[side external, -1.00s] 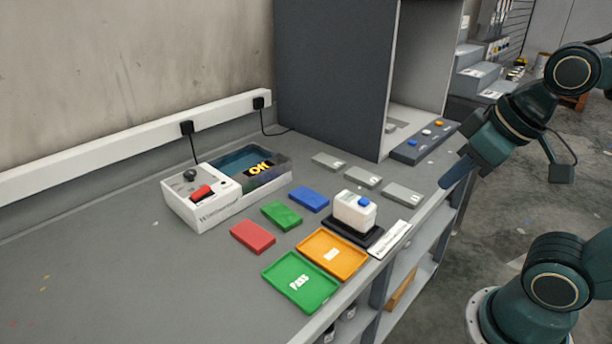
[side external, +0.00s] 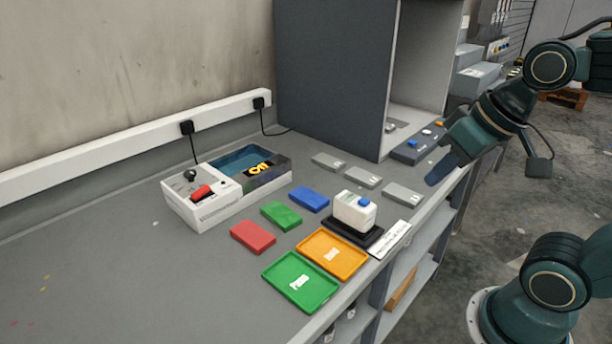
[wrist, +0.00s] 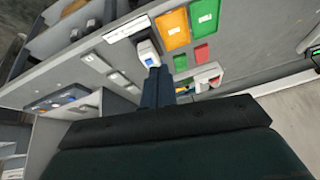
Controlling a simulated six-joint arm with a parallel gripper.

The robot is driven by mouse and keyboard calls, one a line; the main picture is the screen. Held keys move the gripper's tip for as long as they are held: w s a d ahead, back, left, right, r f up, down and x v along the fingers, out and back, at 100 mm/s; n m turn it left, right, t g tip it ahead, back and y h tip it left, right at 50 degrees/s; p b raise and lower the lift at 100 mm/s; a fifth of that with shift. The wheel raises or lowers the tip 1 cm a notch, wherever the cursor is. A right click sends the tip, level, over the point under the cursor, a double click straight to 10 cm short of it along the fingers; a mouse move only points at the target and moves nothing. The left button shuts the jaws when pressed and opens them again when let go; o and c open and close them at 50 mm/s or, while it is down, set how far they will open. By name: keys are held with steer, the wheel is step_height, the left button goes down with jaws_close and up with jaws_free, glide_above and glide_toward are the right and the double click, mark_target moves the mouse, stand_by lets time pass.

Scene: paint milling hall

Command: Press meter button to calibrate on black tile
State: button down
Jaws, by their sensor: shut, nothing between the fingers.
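The meter (side external: 355,211) is a small white block with a blue button (side external: 364,202) on its top. It stands on the black tile (side external: 342,231) near the bench's front edge. The meter also shows in the wrist view (wrist: 147,53), just beyond my fingertips. My gripper (side external: 432,181) is shut and empty, to the right of the meter and apart from it, above the bench's front edge. In the wrist view its closed fingers (wrist: 158,75) point toward the meter.
An orange tray (side external: 331,254) and a green tray (side external: 300,282) lie left of the tile. Red (side external: 253,237), green and blue plates lie behind them, with grey plates (side external: 367,177) farther right. A white box (side external: 201,199) and a grey cabinet (side external: 335,80) stand behind. The bench's left is clear.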

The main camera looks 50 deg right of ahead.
steer(key=w+f+m+y, duration=0.2)
steer(key=w+m, duration=0.5)
steer(key=w, duration=0.1)
steer(key=m+t+y, duration=0.1)
steer(key=m+y, duration=0.3)
steer(key=m, duration=0.6)
glide_above(364, 202)
steer(key=d, duration=0.1)
steer(key=shift+s+d+f, duration=0.2)
steer(key=shift+f, duration=0.55)
steer(key=shift+f, duration=0.15)
steer(key=shift+f, duration=4.25)
steer(key=shift+f, duration=0.9)
steer(key=shift+r, duration=0.9)
